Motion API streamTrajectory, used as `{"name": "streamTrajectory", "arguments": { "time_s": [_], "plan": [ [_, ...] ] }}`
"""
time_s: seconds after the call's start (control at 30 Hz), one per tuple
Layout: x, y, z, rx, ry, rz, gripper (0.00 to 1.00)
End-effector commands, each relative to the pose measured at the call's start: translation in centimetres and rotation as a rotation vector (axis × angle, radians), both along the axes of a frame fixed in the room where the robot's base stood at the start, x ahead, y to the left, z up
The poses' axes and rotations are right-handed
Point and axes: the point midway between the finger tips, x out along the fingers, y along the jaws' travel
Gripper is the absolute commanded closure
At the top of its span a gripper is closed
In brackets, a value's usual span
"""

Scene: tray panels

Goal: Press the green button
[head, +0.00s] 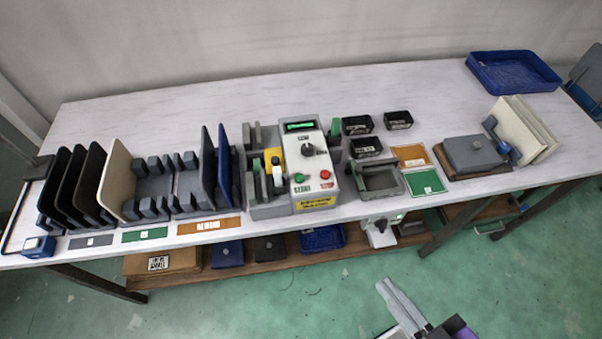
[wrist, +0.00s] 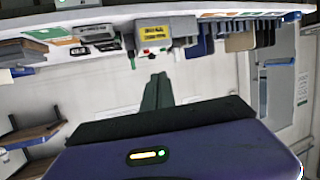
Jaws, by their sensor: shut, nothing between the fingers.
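The green button (head: 298,176) sits on the sloped front of a white control box (head: 310,155), above a "START" label. A red button (head: 325,174) is to its right, and a dark knob (head: 308,149) is above them. My gripper (head: 386,287) is low in the head view, in front of the bench and apart from the box. Its fingers are together and empty. In the wrist view, which looks upside down, my fingertips (wrist: 158,78) point toward the box (wrist: 155,36). The green button is too small to make out there.
The white bench (head: 240,100) holds upright panels in racks (head: 160,190) at left. A lower shelf (head: 270,255) holds more items. The green floor before the bench is mostly clear.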

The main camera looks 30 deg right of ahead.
Motion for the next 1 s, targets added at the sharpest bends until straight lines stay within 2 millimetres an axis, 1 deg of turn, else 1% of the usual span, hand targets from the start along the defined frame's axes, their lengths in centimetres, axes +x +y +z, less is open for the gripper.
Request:
{"name": "streamTrajectory", "arguments": {
  "time_s": [0.03,0.17,0.2,0.27,0.3,0.47,0.5,0.57,0.6,0.63,0.7,0.8,0.9,1.0],
  "plan": [
    [1.5,0.0,-0.4,-0.018,0.011,-0.003,1.0],
    [5.6,0.2,-2.6,-0.088,0.079,0.02,1.0],
    [6.9,0.3,-3.2,-0.109,0.1,0.034,1.0],
    [9.0,0.6,-3.8,-0.142,0.13,0.062,1.0],
    [10.4,0.7,-4.2,-0.163,0.15,0.082,1.0],
    [16.1,1.2,-4.5,-0.257,0.215,0.195,1.0],
    [17.6,1.3,-4.3,-0.283,0.227,0.229,1.0],
    [19.7,1.4,-3.9,-0.324,0.246,0.283,1.0],
    [21.1,1.4,-3.5,-0.353,0.254,0.322,1.0],
    [22.1,1.4,-3.1,-0.377,0.262,0.352,1.0],
    [24.4,1.4,-2.1,-0.433,0.275,0.426,1.0],
    [27.2,1.0,-0.2,-0.515,0.288,0.532,1.0],
    [29.2,0.6,1.6,-0.593,0.297,0.63,1.0],
    [30.6,0.1,3.1,-0.656,0.303,0.707,1.0]
  ]
}}
